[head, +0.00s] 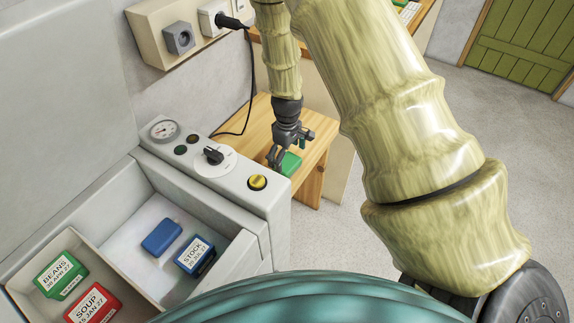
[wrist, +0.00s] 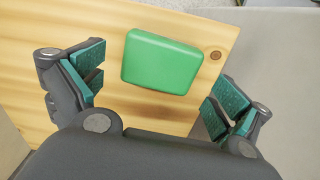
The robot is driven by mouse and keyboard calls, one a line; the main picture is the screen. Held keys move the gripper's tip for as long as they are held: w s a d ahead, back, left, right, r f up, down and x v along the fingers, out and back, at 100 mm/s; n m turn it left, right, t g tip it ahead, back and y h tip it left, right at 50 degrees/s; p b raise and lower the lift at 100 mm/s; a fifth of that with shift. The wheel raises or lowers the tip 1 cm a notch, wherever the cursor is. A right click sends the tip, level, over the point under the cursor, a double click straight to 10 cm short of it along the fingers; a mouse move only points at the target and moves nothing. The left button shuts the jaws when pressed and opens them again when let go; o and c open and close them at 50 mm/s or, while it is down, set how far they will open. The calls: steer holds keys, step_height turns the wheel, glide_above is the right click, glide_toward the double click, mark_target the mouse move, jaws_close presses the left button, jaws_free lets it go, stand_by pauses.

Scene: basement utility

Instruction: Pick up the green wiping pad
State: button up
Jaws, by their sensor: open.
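The green wiping pad (wrist: 162,62) lies flat on a light wooden table (wrist: 115,112). It is a rounded green block. In the head view the pad (head: 290,163) shows beside my gripper (head: 288,153), partly hidden by it. In the wrist view my gripper (wrist: 155,95) is open, with its teal-padded fingers spread to the left and right of the pad. Nothing is between the fingers' pads, and the green pad appears a little beyond them. I cannot tell the exact height of the gripper above the table.
A grey chest with a control panel (head: 213,160) stands left of the table. Inside it are a blue block (head: 162,238), a STOCK box (head: 195,256), a BEANS box (head: 61,275) and a SOUP box (head: 93,305). A black cable (head: 250,90) hangs from a wall socket behind the table.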

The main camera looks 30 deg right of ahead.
mark_target(287, 162)
steer(key=shift+f, duration=1.75)
steer(key=shift+c, duration=0.4)
steer(key=c, duration=0.8)
